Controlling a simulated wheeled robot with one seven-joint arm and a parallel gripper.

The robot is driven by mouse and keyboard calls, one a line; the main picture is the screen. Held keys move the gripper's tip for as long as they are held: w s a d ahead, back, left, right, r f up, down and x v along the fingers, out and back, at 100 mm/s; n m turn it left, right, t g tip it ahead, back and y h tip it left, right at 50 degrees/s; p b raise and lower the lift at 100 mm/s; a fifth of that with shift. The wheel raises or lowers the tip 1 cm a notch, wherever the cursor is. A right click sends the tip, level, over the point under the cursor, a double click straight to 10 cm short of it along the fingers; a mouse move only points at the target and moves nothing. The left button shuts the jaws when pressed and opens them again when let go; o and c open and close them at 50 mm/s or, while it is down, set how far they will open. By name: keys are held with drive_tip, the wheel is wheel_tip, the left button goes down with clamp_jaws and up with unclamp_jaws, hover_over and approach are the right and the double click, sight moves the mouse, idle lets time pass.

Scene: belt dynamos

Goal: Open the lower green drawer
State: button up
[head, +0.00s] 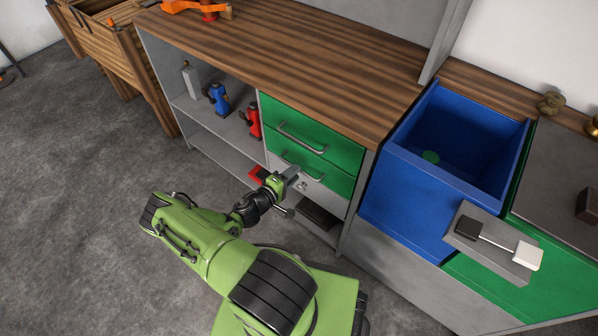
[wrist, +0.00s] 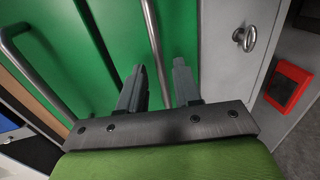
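The lower green drawer (head: 335,176) sits under the upper green drawer (head: 325,140) in the grey cabinet, and both look closed. The lower drawer's bar handle (head: 305,169) is partly hidden by my gripper (head: 292,172) in the head view. In the wrist view my gripper (wrist: 160,85) is open, with one finger on each side of the lower handle (wrist: 157,45). The bar runs into the gap between the fingers; I cannot tell whether either finger touches it. The upper handle (wrist: 35,65) lies farther left there.
Below the drawers is a grey panel with a metal ring (wrist: 245,38). A red box (wrist: 288,87) is beside it. Blue (head: 218,98) and red (head: 253,121) tools stand on the left shelf. A blue bin (head: 410,200) is to the right.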

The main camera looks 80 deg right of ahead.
drive_tip(key=x, duration=0.3)
drive_tip(key=shift+s+d+f+b, duration=0.1)
drive_tip(key=shift+s+d+b, duration=0.1)
drive_tip(key=shift+d+b, duration=0.15)
clamp_jaws()
